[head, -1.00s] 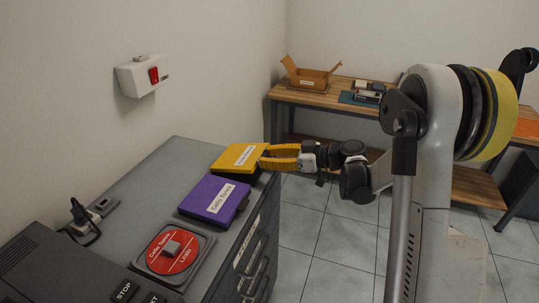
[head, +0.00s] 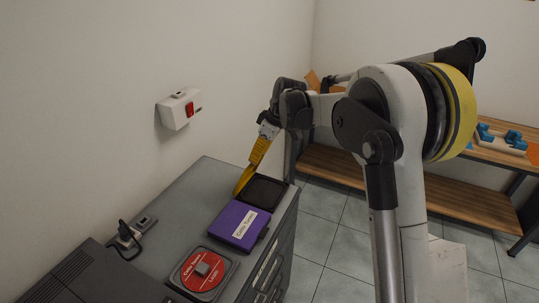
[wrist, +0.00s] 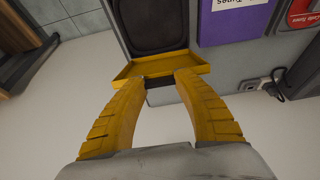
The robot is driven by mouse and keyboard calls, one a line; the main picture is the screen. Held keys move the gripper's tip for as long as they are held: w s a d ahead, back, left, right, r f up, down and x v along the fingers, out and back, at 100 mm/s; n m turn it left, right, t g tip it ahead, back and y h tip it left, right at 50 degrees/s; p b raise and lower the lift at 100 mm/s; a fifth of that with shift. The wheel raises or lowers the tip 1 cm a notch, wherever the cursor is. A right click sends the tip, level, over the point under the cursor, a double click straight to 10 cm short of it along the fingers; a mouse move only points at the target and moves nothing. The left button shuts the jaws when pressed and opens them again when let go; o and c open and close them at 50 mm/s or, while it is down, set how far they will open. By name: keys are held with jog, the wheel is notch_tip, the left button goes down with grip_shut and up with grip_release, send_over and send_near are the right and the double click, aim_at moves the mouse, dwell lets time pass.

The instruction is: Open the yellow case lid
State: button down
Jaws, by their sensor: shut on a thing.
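The yellow case stands open on the grey cabinet top, beyond the purple case. Its black inside (head: 265,191) faces up in the head view and also shows at the top of the wrist view (wrist: 155,25). The yellow lid (head: 243,180) is raised steeply on the wall side, seen nearly edge-on. In the wrist view the lid (wrist: 178,62) is a shallow yellow tray at my fingertips. My gripper (head: 251,165) reaches down to the lid's upper part, its yellow fingers (wrist: 160,77) shut on the lid edge. The exact contact is hard to see.
The purple case (head: 239,225) lies beside the yellow case, with a red round disc (head: 203,270) in a grey holder nearer. A power plug (head: 128,235) sits near the wall. A white box with a red switch (head: 180,108) is on the wall. A wooden bench (head: 420,190) stands behind.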

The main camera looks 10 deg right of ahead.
jog(key=shift+w+a+r+g+h+p, duration=0.25)
jog(key=shift+w+a+h, duration=0.15)
jog(key=shift+a, duration=0.2)
jog(key=shift+w+a+r+g+h+p, duration=0.2)
jog(key=shift+w+a+g+h, duration=0.1)
jog(key=shift+w+a, duration=0.65)
jog(key=shift+a, duration=0.3)
jog(key=c, duration=0.9)
grip_release()
jog(key=shift+o, duration=0.2)
jog(key=v, duration=1.2)
jog(key=shift+s+d, duration=0.1)
jog(key=shift+s, duration=0.05)
